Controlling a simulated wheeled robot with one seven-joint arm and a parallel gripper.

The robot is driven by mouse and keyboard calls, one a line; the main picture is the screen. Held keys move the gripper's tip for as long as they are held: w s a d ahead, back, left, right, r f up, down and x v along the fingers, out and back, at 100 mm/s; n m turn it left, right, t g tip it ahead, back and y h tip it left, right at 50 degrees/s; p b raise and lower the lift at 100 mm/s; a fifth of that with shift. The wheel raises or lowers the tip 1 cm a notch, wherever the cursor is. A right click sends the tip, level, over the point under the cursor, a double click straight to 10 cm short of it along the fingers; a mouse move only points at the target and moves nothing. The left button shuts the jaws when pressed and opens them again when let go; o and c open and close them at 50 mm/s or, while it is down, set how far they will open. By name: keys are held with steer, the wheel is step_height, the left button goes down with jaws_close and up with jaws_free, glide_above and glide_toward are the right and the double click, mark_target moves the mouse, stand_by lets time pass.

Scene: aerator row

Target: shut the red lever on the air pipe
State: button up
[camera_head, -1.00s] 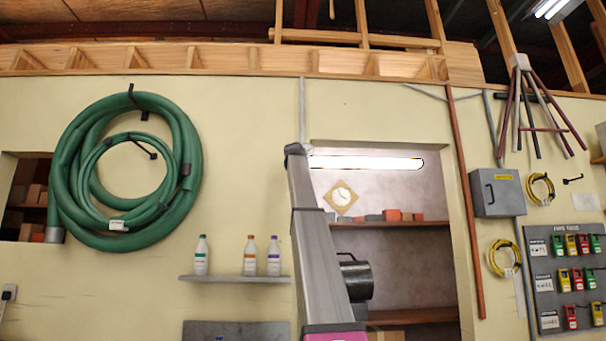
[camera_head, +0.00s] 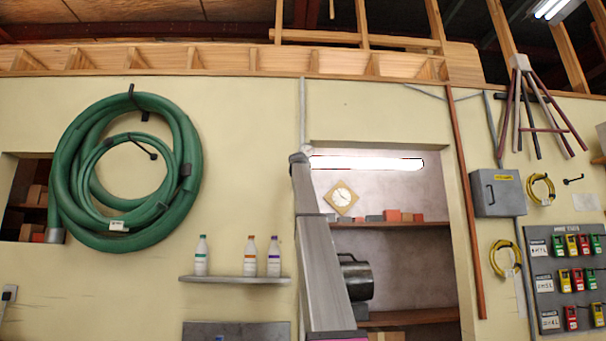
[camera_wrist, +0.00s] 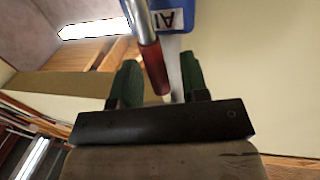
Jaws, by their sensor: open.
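In the wrist view the red lever (camera_wrist: 152,62) is a metal bar with a red grip. It comes down from the top of the picture beside a blue tag (camera_wrist: 172,16) with partly visible letters. My gripper (camera_wrist: 161,75) is open, with one green-padded finger on each side of the red grip. The grip's end lies in the gap, nearer the right finger; I cannot tell whether they touch. The air pipe is not clearly visible. Neither the lever nor my gripper shows in the head view.
In the head view my arm stands before a wall recess with shelves (camera_head: 390,224). A green hose coil (camera_head: 72,185) hangs at left, above and left of a small shelf (camera_head: 235,280) with bottles. A grey box (camera_head: 497,193) and a tag board (camera_head: 545,300) are at right.

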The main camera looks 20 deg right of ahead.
jaws_close()
steer(key=m, duration=0.1)
steer(key=d+m, duration=0.1)
steer(key=m, duration=0.1)
steer(key=d+m, duration=0.1)
steer(key=shift+s+d+f+g+y, duration=0.15)
steer(key=shift+s+f+g+y, duration=0.15)
steer(key=shift+s, duration=0.05)
jaws_free()
steer(key=shift+s, duration=0.1)
